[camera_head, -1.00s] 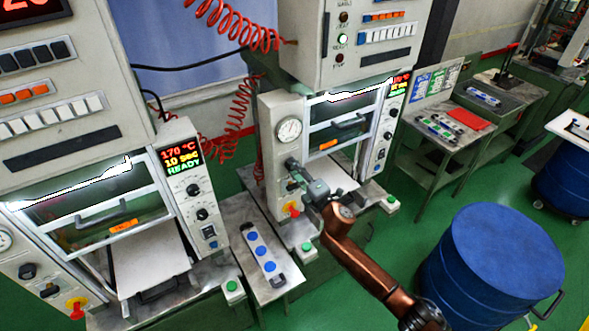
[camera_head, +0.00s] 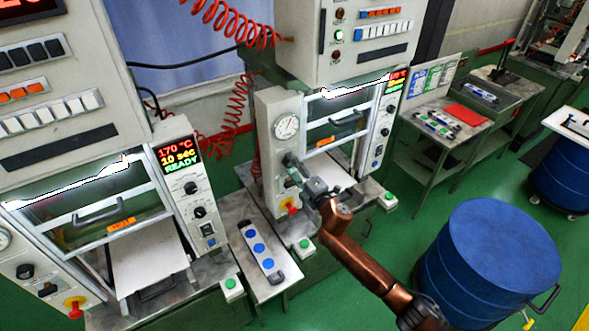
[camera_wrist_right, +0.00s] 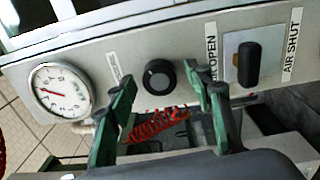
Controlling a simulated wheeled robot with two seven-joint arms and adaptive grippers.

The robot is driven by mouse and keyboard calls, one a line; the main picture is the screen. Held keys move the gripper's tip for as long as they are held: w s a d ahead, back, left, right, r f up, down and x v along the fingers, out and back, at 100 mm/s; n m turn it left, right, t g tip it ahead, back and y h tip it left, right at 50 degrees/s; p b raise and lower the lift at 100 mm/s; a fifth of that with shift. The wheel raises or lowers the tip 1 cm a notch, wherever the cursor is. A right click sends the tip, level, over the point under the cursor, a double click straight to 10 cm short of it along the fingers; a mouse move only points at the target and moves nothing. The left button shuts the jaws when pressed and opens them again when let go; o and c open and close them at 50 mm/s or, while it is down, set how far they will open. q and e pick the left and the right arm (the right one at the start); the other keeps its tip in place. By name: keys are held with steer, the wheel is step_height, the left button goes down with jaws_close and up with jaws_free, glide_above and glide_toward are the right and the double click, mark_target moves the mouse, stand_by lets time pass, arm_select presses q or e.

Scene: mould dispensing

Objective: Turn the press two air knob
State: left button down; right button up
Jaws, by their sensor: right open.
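Press two (camera_head: 270,115) is the right-hand press in the head view, with a round gauge (camera_head: 286,126) on its front. In the right wrist view the air knob (camera_wrist_right: 249,63) is a black upright grip on a pale plate, between the AIR OPEN and AIR SHUT labels. Contact cannot be told. My left gripper is out of view.
A red knob on yellow (camera_head: 290,205) sits below my right gripper. A narrow table with a blue-dotted mould (camera_head: 260,250) stands between the two presses. Press one (camera_head: 75,120) is at left. A blue drum (camera_head: 490,255) stands right of my arm.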

steer(key=v, duration=1.2)
steer(key=shift+f, duration=0.1)
